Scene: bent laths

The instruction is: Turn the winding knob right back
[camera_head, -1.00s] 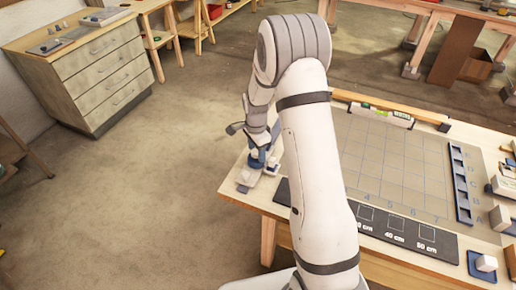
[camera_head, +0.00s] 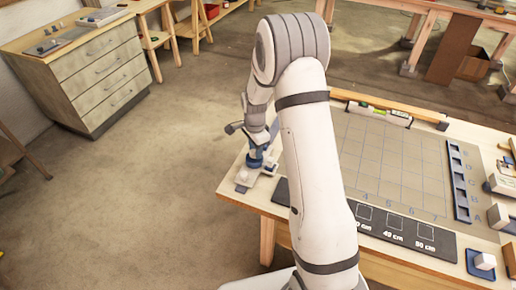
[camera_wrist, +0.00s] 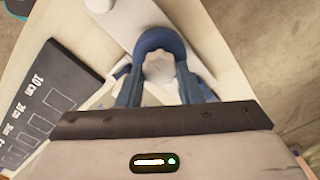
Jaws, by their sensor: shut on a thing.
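My gripper (camera_wrist: 158,85) points down at the near left corner of the workbench, its blue fingers closed on a pale, roundish knob (camera_wrist: 158,68). A blue arch beyond the knob joins the fingers in the picture. In the head view my gripper (camera_head: 256,160) is small, and the knob cannot be made out there. Under and around the fingers is a pale fixture with a white arm (camera_wrist: 130,18) reaching up in the wrist view. A white round piece (camera_wrist: 98,5) sits at its upper left. The lower part of the knob is hidden.
A dark strip (camera_wrist: 50,100) with outlined squares and centimetre labels lies left of the fingers in the wrist view. The gridded board (camera_head: 395,160) and a blue slotted rack (camera_head: 460,182) lie further right. Open floor is left of the bench.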

